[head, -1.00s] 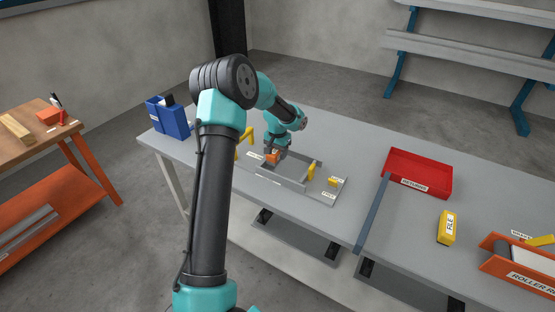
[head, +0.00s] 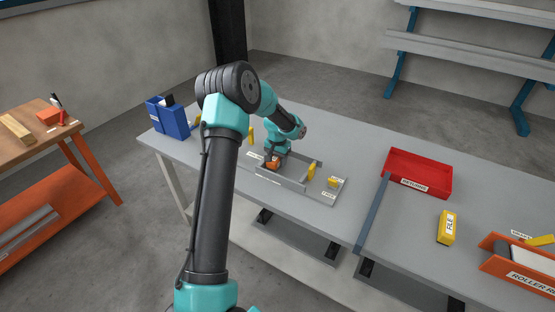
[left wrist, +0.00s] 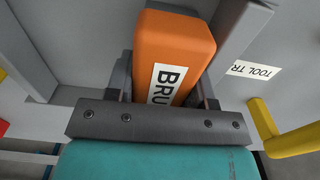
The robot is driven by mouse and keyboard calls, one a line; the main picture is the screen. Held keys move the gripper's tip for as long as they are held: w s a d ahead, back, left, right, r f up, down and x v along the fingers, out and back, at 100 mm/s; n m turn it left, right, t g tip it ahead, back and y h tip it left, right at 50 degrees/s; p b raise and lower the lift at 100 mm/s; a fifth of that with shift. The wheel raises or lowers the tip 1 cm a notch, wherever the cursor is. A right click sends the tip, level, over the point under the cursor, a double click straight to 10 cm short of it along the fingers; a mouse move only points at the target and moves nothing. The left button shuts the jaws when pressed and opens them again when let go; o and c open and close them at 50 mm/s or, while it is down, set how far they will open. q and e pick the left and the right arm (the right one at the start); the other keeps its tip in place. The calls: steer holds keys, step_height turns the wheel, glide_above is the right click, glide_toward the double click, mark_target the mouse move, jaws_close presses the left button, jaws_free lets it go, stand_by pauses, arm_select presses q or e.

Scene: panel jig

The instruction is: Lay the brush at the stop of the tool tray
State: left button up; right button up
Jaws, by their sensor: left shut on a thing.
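The brush is an orange block with a white label reading "BRU". In the left wrist view the brush (left wrist: 172,48) sits between the two fingers of my left gripper (left wrist: 165,95), which is shut on it. In the head view the brush (head: 272,163) shows as a small orange patch under my left gripper (head: 273,156), at the left end of the grey tool tray (head: 295,186). The tray's wall and part of its label (left wrist: 255,71) show beside the brush. Whether the brush touches the tray floor or the stop cannot be told. My right gripper is not in view.
A blue bin (head: 170,120) is at the left table end. A red tray (head: 418,175), yellow file box (head: 446,228) and orange roller box (head: 515,268) are to the right.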

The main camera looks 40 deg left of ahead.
arm_select(q)
steer(key=shift+f, duration=0.3)
steer(key=shift+s+d+f, duration=0.1)
steer(key=shift+s+f, duration=0.05)
steer(key=shift+f, duration=0.25)
steer(key=o, duration=0.7)
steer(key=shift+c, duration=0.2)
step_height(320, 180, up, 14)
steer(key=shift+f, duration=0.25)
steer(key=shift+f, duration=0.1)
